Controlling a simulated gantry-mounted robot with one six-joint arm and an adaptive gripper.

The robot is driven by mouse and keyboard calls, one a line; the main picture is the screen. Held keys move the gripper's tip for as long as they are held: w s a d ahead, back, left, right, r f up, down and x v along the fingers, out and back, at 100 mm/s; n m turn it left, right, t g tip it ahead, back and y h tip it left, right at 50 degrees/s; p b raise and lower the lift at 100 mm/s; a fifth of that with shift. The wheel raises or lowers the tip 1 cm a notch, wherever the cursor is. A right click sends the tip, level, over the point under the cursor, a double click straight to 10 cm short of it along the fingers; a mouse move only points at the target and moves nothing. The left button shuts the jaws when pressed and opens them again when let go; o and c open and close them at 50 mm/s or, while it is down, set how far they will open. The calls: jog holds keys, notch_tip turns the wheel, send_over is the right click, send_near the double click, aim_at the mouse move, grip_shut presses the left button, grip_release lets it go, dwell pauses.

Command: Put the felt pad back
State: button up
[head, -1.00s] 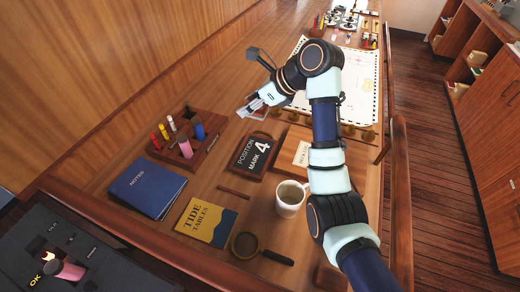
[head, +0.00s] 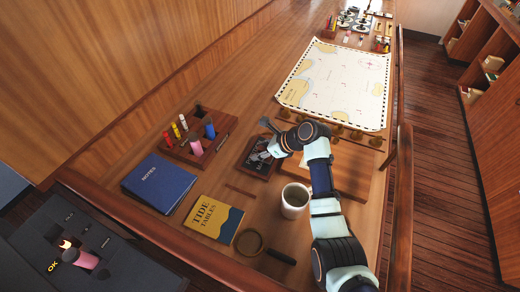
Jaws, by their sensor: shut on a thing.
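My gripper (head: 261,152) reaches down over the dark "Position Mark" board (head: 252,170) and covers much of its lettering. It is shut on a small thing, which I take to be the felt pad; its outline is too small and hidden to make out. I cannot tell whether it touches the board. No felt pad shows elsewhere on the desk.
A blue notes book (head: 158,184), a yellow tide tables book (head: 214,219), a magnifier (head: 249,242) and a white mug (head: 294,200) stand in front. A chart (head: 335,85) lies behind. A wooden rail (head: 150,225) edges the desk. Bare wood lies behind the holder.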

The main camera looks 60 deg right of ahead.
jog(key=o, duration=1)
jog(key=shift+v, duration=2.75)
